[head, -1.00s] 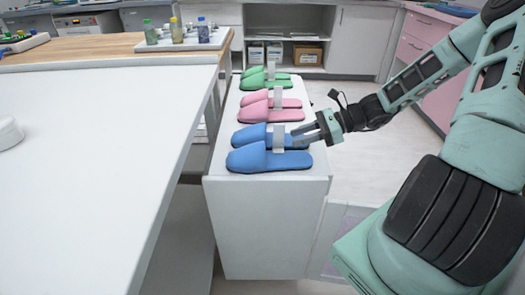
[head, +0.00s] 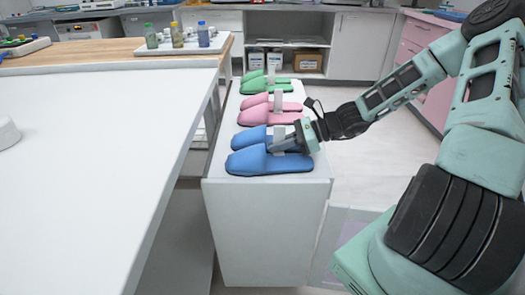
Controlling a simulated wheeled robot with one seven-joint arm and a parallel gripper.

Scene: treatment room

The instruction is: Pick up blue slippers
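A pair of blue slippers (head: 252,160) lies side by side on the near end of a narrow white cabinet top, toes to the left. An upright white tag or band (head: 279,133) stands between the two slippers. My gripper (head: 275,146) reaches in from the right, low over the pair, with its fingertips at the band and the inner edges of the slippers. The gripper hides part of the far slipper's heel end. Whether the fingers touch or close on anything is not clear at this size. The slippers rest on the cabinet top.
Pink slippers (head: 254,116) and green slippers (head: 254,88) stand behind in a row on the same white cabinet (head: 262,230). A white table (head: 95,160) borders it on the left, with a tray of bottles (head: 182,44) farther back. Open floor lies right of the cabinet.

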